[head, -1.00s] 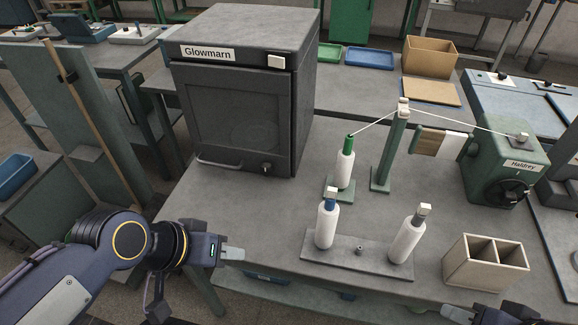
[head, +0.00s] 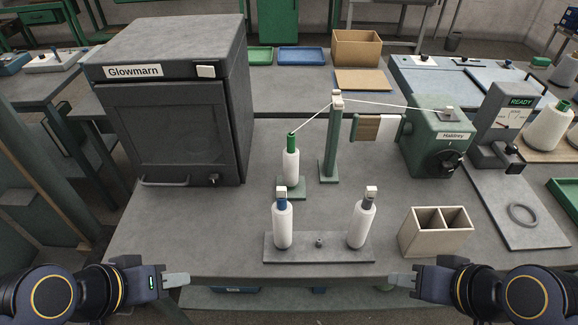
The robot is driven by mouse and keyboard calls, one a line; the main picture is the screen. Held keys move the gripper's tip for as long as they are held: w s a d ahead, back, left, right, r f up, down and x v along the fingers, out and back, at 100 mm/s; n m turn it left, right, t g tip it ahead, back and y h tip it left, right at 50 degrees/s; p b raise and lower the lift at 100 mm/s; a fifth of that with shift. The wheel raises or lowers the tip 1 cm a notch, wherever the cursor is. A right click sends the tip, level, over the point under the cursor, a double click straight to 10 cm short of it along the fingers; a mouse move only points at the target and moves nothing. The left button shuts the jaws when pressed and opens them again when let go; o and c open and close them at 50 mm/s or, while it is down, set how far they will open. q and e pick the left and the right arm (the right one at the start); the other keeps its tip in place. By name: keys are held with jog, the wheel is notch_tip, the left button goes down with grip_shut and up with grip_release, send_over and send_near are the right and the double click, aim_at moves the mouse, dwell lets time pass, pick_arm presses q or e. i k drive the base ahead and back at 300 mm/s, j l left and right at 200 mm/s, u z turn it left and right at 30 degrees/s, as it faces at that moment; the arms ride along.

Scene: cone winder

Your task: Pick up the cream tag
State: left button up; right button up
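A small cream tag (head: 281,190) appears at the top of the blue-topped white bobbin, which stands upright on the left of a grey rack. A similar pale tag (head: 371,189) tops the grey-topped bobbin on the right of the same rack. I cannot tell their exact shades apart. My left gripper (head: 176,280) is at the table's front edge, left of the rack and apart from it. My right gripper (head: 402,280) is at the front edge, right of the rack, below the divided box. Neither visibly holds anything; their finger gaps cannot be made out.
A dark Glowmarn cabinet (head: 175,100) stands at the left. Behind the rack are a green-topped bobbin (head: 290,165) and a green post (head: 330,150) with thread to the Haldrey winder (head: 435,140). A divided cream box (head: 436,243) stands right of the rack. The front-left tabletop is clear.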

aim_at(449, 110)
jog(key=l+u, duration=0.1)
jog(key=u, duration=0.4)
jog(key=l+u, duration=0.2)
jog(key=l, duration=0.15)
jog(key=k+l+u, duration=0.2)
jog(key=l, duration=0.15)
jog(key=k+l+u, duration=0.2)
jog(key=l+u, duration=0.2)
jog(key=l, duration=0.7)
jog(key=k+l, duration=0.1)
jog(key=l, duration=0.3)
